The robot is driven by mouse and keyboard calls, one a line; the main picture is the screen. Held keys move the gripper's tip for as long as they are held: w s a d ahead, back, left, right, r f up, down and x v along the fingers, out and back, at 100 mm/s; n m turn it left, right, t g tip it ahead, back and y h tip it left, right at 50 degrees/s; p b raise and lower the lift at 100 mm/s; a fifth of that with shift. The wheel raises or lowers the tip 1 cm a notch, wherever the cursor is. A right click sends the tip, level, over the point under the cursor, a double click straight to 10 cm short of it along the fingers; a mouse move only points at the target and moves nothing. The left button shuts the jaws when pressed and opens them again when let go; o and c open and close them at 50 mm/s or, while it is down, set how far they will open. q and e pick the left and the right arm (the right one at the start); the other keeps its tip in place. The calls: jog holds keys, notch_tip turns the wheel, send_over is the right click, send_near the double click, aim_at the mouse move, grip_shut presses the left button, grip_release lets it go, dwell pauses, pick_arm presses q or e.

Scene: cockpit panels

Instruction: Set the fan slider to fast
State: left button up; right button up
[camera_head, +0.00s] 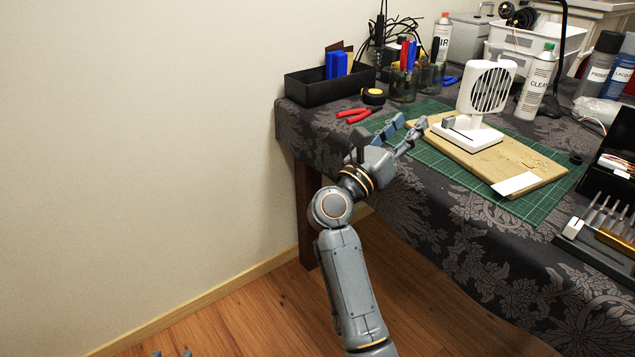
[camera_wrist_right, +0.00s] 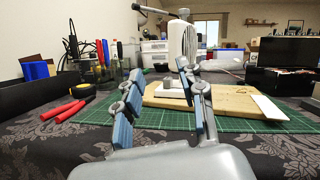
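The white fan (camera_head: 487,88) stands upright on a wooden board, its round grille facing right. Its white base (camera_head: 470,133) carries a small grey block (camera_head: 449,122) at its left end, which looks like the slider; its setting is too small to read. My right gripper (camera_head: 407,127) is open and empty, just left of the base, apart from it. In the wrist view the right gripper (camera_wrist_right: 160,105) has its fingers spread, and the right finger partly hides the fan (camera_wrist_right: 178,45) and its base (camera_wrist_right: 173,93). Two separated tips of my left gripper (camera_head: 172,354) show at the bottom edge.
The wooden board (camera_head: 535,160) lies on a green cutting mat (camera_head: 530,207) on a cloth-covered table. Red pliers (camera_head: 353,115), a tape measure (camera_head: 373,96) and a black bin (camera_head: 310,88) are left of the fan.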

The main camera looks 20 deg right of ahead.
jog(key=a+f+n+t+y, duration=0.2)
jog(key=a+n+t+y, duration=0.2)
jog(key=n+y, duration=0.3)
jog(key=s+a+f+n+t+y, duration=0.1)
jog(key=a+f+n+t+y, duration=0.2)
jog(key=a+n+y, duration=0.4)
jog(key=s+a+f+n+t+y, duration=0.1)
jog(key=a+n+t+y, duration=0.3)
jog(key=n+y, duration=0.5)
jog(key=shift+s+a+f+n+t, duration=0.25)
jog(key=shift+a+f+n, duration=0.7)
jog(key=shift+n, duration=4.25)
jog(key=shift+a+r, duration=0.25)
jog(key=shift+r, duration=0.05)
